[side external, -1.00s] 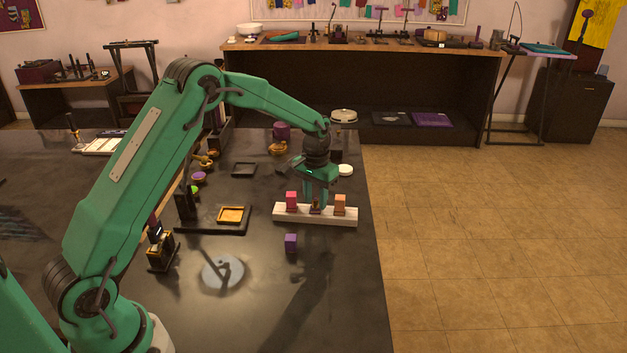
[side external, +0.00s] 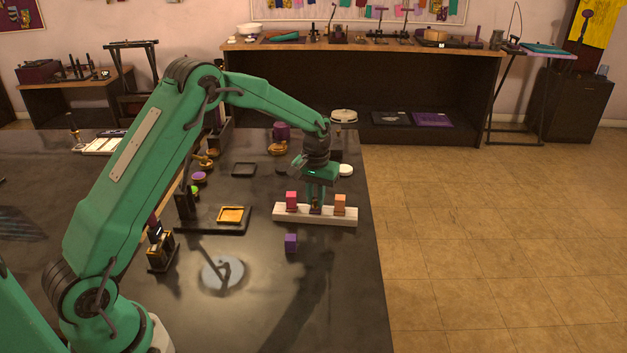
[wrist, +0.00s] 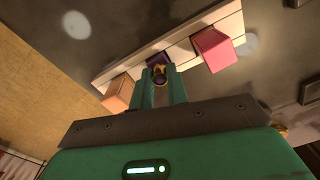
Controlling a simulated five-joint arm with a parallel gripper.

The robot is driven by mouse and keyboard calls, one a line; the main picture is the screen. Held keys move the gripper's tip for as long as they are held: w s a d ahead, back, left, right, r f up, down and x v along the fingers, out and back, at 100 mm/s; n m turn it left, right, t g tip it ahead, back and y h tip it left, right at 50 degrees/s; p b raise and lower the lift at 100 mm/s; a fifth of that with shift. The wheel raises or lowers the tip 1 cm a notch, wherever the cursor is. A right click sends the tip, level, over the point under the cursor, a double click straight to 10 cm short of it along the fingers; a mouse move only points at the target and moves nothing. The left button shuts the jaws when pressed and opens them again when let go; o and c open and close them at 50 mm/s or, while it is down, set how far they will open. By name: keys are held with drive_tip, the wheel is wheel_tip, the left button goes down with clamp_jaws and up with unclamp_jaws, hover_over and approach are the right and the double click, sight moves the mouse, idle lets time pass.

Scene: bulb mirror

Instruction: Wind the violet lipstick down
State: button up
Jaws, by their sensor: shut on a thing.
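The violet lipstick (wrist: 158,59) stands in the middle slot of a white rack (side external: 340,219), between a pink-red block-topped lipstick (side external: 292,200) and an orange one (side external: 339,204). My gripper (side external: 316,204) points down from above and is shut on the violet lipstick. In the wrist view, my gripper's fingers (wrist: 161,80) close around its upper part, where a gold ring shows. The fingers hide most of the stick, and I cannot tell how far it is out. A loose violet block (side external: 291,242), perhaps its cap, stands on the table in front of the rack.
The pink and orange lipsticks stand close on either side of my fingers. A dark tray with a gold pan (side external: 231,215) lies to the left. A pale round disc (side external: 223,272) is nearer. The table's right edge is just past the rack.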

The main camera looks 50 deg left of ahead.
drive_tip(key=shift+n, duration=1.4)
drive_tip(key=shift+n, duration=1.4)
drive_tip(key=o, duration=0.7)
